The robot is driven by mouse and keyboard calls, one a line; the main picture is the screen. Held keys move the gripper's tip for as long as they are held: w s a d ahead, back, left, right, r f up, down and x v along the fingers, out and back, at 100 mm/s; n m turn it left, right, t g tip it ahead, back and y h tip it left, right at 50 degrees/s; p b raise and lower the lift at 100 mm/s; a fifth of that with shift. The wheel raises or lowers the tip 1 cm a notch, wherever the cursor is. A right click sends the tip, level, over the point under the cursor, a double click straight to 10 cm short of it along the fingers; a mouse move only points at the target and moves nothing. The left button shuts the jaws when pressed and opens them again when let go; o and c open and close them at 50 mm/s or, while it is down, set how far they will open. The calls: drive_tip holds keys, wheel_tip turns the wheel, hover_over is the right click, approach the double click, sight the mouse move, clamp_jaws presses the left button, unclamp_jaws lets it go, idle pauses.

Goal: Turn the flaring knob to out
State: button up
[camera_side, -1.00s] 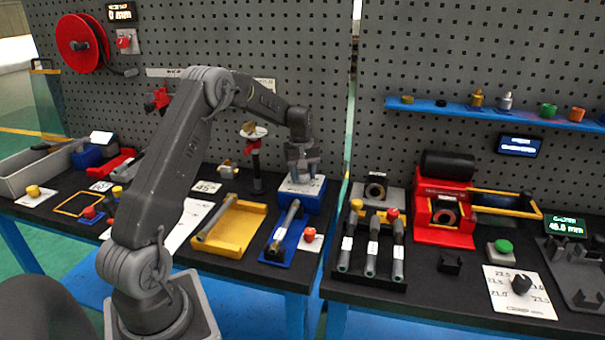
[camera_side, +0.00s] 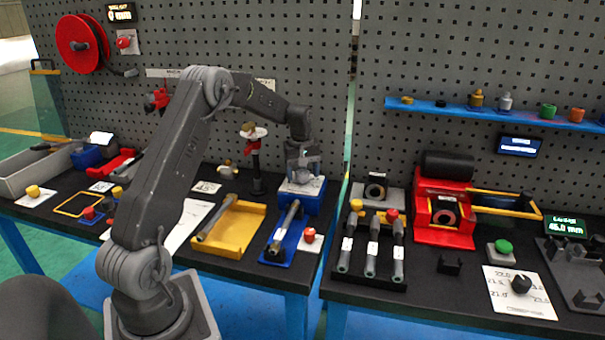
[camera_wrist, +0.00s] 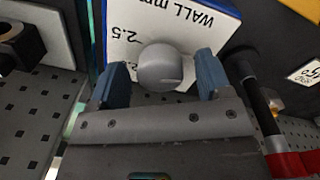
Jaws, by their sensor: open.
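My gripper (camera_side: 304,171) is open above the blue box (camera_side: 306,203) with a white top plate, at the back right of the left table. In the wrist view, a rounded grey knob (camera_wrist: 160,68) lies between the two blue fingertips (camera_wrist: 157,82), with gaps on both sides. The plate (camera_wrist: 182,22) beside it reads "WALL mm" and "2.5"; its other marks are partly hidden. No label reading flaring or out is legible, so I cannot tell which knob is the flaring one.
A blue tray (camera_side: 276,250) with a tube and a red knob (camera_side: 309,235) are in front of the box. A yellow tray (camera_side: 240,232) is to the left. A pegboard stands behind.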

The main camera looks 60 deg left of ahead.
sight(301, 173)
wheel_tip(301, 173, up, 13)
drive_tip(key=shift+s+r, duration=0.15)
drive_tip(key=shift+s, duration=0.05)
drive_tip(key=shift+a, duration=0.1)
idle(0.4)
drive_tip(key=s+d+r+m+t+y, duration=0.1)
drive_tip(key=s+d+r+m, duration=0.25)
drive_tip(key=d, duration=0.55)
drive_tip(key=s+d+r+m+t, duration=0.1)
drive_tip(key=s+d+r+m, duration=0.3)
drive_tip(key=d, duration=0.6)
drive_tip(key=s+d+f+m+t, duration=0.1)
drive_tip(key=s+d+f+m, duration=0.1)
drive_tip(key=s+d, duration=0.4)
drive_tip(key=s+d+f+m+t, duration=0.2)
drive_tip(key=s+d+m, duration=0.3)
drive_tip(key=s, duration=0.6)
drive_tip(key=shift+s+d+f+h, duration=0.3)
drive_tip(key=shift+d+f+h, duration=0.1)
drive_tip(key=shift+d, duration=0.15)
